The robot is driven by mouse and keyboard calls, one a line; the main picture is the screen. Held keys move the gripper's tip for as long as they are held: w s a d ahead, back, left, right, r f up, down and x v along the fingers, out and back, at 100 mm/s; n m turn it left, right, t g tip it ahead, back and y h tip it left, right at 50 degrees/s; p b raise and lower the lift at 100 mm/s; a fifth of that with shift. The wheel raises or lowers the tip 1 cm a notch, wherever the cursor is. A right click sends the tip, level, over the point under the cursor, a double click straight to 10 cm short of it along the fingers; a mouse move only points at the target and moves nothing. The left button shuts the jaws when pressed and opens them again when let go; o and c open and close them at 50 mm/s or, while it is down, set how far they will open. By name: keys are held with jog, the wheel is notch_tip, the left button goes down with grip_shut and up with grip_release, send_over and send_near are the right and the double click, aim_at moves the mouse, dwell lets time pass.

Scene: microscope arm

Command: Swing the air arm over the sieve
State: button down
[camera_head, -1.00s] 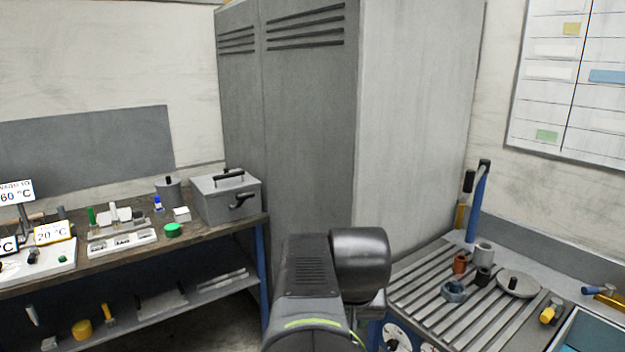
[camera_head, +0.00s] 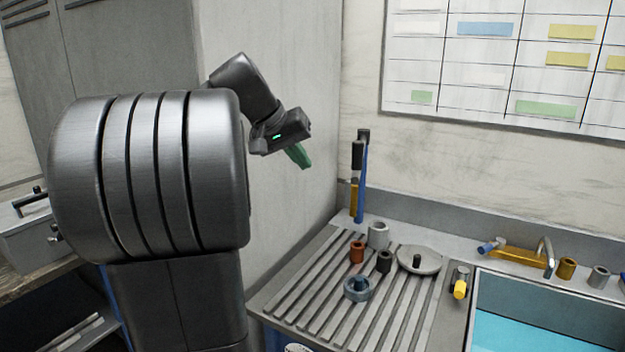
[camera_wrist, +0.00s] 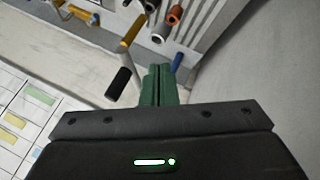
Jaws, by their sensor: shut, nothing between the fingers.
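The arm on the blue post (camera_head: 361,185), with a black upper part and a yellow part, stands upright at the back left corner of the draining board; I take it for the air arm. In the wrist view its black grip (camera_wrist: 118,86) and yellow part (camera_wrist: 133,30) show just left of my fingers. My gripper (camera_head: 302,160) is shut and empty, its green fingers (camera_wrist: 160,84) together, up and left of the post and apart from it.
The ribbed draining board (camera_head: 310,295) holds a grey cylinder (camera_head: 378,234), an orange one (camera_head: 357,252), a black one (camera_head: 384,262) and a blue-grey ring (camera_head: 357,290). A sink (camera_head: 540,300) with blue water is at right. A tall cabinet (camera_head: 270,120) and wall stand behind.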

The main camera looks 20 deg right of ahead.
aim_at(356, 192)
jog(key=d+f+p, duration=0.2)
jog(key=d+f, duration=0.5)
jog(key=d, duration=0.2)
jog(key=shift+d+f, duration=0.15)
jog(key=shift+f, duration=0.2)
jog(key=shift+d, duration=0.1)
jog(key=shift+s+d, duration=0.75)
jog(key=shift+d, duration=0.35)
